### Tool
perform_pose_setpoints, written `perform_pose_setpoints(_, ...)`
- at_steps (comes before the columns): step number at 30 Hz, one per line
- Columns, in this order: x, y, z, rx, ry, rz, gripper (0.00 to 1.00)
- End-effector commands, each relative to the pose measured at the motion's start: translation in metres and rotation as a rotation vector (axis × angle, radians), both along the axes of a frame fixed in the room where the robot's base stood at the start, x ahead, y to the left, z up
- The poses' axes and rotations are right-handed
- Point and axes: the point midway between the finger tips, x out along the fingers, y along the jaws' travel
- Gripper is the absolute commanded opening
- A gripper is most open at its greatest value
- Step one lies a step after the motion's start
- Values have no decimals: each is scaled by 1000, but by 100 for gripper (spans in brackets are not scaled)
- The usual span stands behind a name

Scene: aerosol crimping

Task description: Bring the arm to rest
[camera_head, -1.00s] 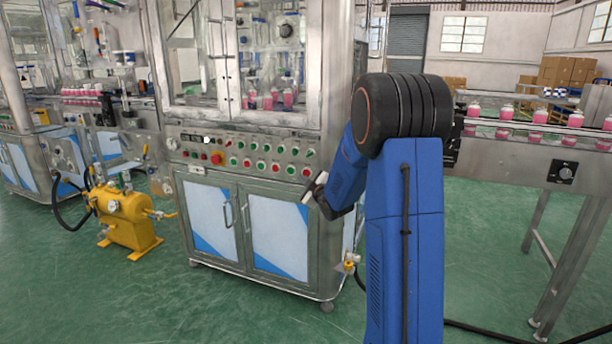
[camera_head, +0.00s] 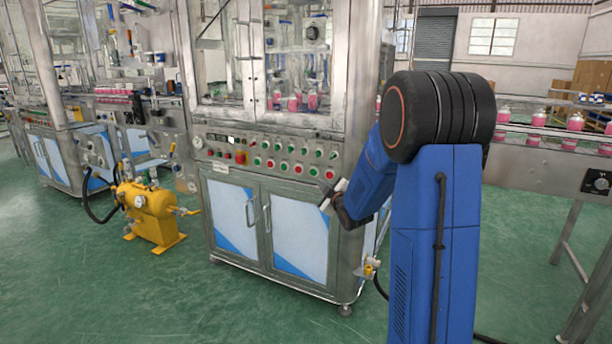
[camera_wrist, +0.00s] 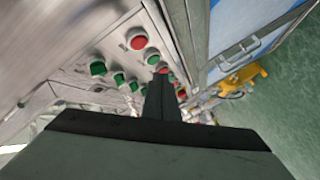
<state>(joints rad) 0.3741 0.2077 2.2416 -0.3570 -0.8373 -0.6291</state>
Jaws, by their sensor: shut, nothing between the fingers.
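My gripper (camera_head: 331,196) is in front of the crimping machine's cabinet doors (camera_head: 301,228), just below the right part of its button panel (camera_head: 270,158). In the wrist view my gripper (camera_wrist: 160,84) shows as one dark closed shape pointing toward the panel's red and green buttons (camera_wrist: 118,79). The fingers are shut with nothing between them. The arm is folded, with its dark joint at the top and the forearm slanting down to the left. Whether the fingertips touch the machine cannot be told from these views.
A yellow tank (camera_head: 150,212) with a hose stands on the green floor at the left. A conveyor (camera_head: 545,170) with pink bottles runs at the right. The machine's glass enclosure (camera_head: 290,60) rises above the panel. Open floor (camera_head: 240,315) lies in front of the machine.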

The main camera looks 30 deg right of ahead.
Motion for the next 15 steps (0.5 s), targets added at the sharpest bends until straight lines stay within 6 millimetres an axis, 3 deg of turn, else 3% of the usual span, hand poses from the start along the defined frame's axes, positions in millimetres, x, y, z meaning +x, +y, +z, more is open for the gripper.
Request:
perform_pose_setpoints(8, -4, 5, 4, 11, 13, -4, 0)
perform_pose_setpoints(15, -42, 34, 21, 106, 126, -49, 0)
